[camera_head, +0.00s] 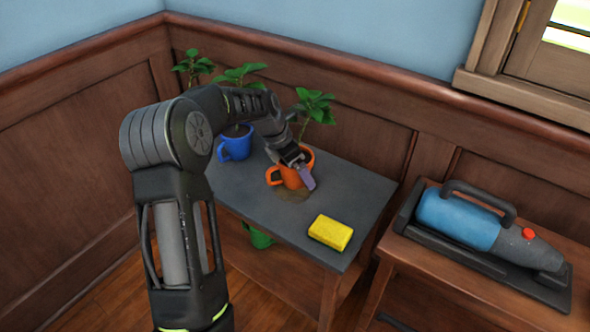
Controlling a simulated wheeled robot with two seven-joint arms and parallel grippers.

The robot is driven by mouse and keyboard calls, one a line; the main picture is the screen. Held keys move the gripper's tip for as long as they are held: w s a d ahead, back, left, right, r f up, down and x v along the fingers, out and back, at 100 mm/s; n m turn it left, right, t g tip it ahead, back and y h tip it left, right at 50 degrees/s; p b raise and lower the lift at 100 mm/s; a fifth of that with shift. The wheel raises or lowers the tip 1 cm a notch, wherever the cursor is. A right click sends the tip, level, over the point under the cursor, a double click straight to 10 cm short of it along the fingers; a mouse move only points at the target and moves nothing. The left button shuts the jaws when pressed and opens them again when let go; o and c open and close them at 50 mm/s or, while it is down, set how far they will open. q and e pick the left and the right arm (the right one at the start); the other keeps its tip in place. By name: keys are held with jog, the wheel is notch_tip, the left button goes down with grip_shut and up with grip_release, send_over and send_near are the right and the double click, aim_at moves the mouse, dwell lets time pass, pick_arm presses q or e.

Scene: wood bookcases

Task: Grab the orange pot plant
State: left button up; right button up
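The orange pot plant (287,178) is an orange mug-like pot with a handle on its left and a leafy green plant. It stands on a grey-topped table (240,188) in the camera_head view. My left gripper (303,175) reaches over the table and is at the pot's rim. One greyish-purple finger shows against the pot's right front side. The other finger is hard to make out, so I cannot tell whether the gripper is closed on the rim. My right gripper is not in view.
A blue pot (235,147) with a plant stands left of the orange one, with more foliage behind. A yellow sponge (330,232) lies near the table's front. A blue handheld vacuum (460,219) rests on the table at right. Wood-panelled walls close off the back.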

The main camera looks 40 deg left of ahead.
pick_arm(q)
jog(key=shift+c, duration=0.6)
jog(key=shift+r, duration=0.15)
jog(key=c, duration=1.7)
jog(key=shift+r, duration=0.1)
notch_tip(320, 180, up, 10)
jog(key=shift+f+p, duration=0.1)
jog(key=shift+p, duration=1.05)
